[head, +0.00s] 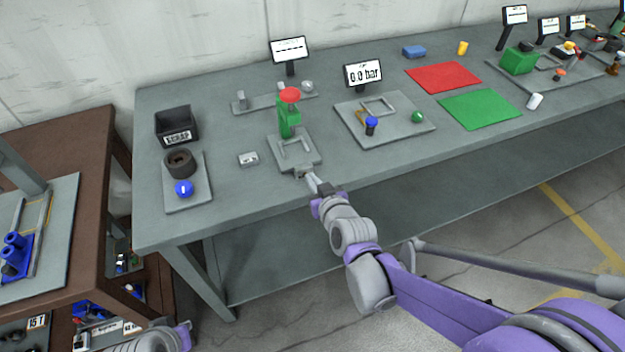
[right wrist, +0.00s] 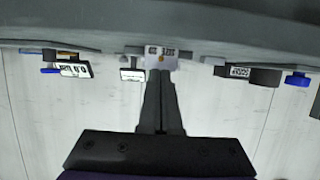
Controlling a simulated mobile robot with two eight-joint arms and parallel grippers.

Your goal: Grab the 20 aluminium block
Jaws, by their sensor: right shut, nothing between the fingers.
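A small light-grey block (head: 248,159) with a dark marking on its face lies on the table, left of the green press; its marking is too small to read, so I cannot tell if it is the 20 aluminium block. My right gripper (head: 312,182) is at the table's front edge, by the front of the press plate (head: 311,165), right of that block and apart from it. In the right wrist view its fingers (right wrist: 160,78) are shut and empty, below a pale piece (right wrist: 160,60) with small dark markings.
The green press with a red top (head: 289,113) stands behind my right gripper. A scrap bin (head: 177,125) and a plate (head: 188,198) with a dark ring and blue knob are at left. Another fixture plate (head: 398,128) lies to the right. Table around the small block is clear.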

